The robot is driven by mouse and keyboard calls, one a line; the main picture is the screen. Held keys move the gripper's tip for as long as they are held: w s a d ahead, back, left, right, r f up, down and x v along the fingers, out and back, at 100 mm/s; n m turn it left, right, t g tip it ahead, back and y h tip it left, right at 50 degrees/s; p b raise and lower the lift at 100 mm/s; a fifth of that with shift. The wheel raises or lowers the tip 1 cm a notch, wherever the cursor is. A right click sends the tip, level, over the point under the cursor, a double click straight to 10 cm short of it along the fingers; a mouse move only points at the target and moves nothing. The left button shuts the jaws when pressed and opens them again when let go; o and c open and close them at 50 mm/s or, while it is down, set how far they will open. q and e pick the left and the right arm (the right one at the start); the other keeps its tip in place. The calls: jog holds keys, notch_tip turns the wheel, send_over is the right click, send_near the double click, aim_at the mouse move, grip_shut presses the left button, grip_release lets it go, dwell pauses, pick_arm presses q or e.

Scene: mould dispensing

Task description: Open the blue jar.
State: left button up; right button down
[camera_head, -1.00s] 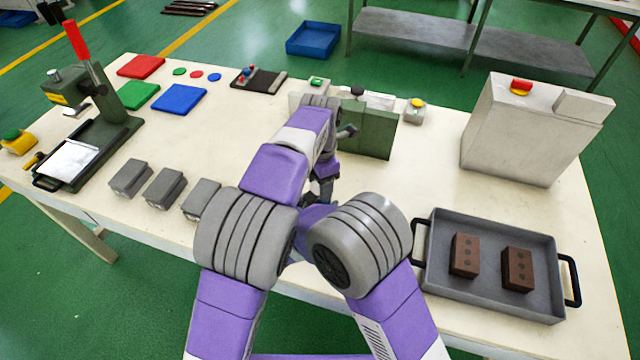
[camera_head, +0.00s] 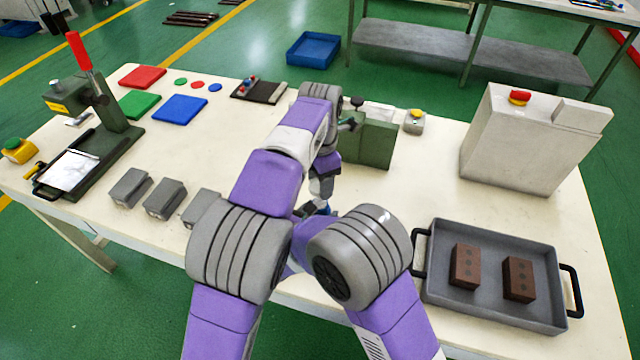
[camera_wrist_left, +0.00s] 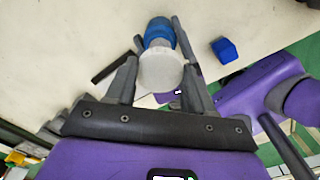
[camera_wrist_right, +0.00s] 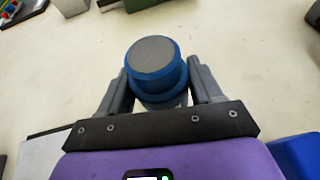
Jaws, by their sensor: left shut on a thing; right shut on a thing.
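The blue jar (camera_wrist_right: 158,82) is between the fingers of my right gripper (camera_wrist_right: 160,90). In the right wrist view its near end is a flat grey disc inside a blue rim. In the left wrist view my left gripper (camera_wrist_left: 160,78) is shut on a round white part (camera_wrist_left: 161,70). The jar's blue part (camera_wrist_left: 158,30) lies just beyond it, flanked by dark finger-like parts. I cannot tell whether the white and blue parts touch. In the head view my left gripper (camera_head: 323,190) is partly visible; my arms hide most of the jar and my right gripper.
A grey tray (camera_head: 434,262) with two brown blocks stands at right. A grey box with a red button (camera_head: 515,140) is behind it. Grey blocks (camera_head: 130,187) and a green press (camera_head: 118,140) are at left. A small blue object (camera_wrist_left: 224,50) shows in the left wrist view.

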jog(key=shift+c, duration=0.5)
grip_release()
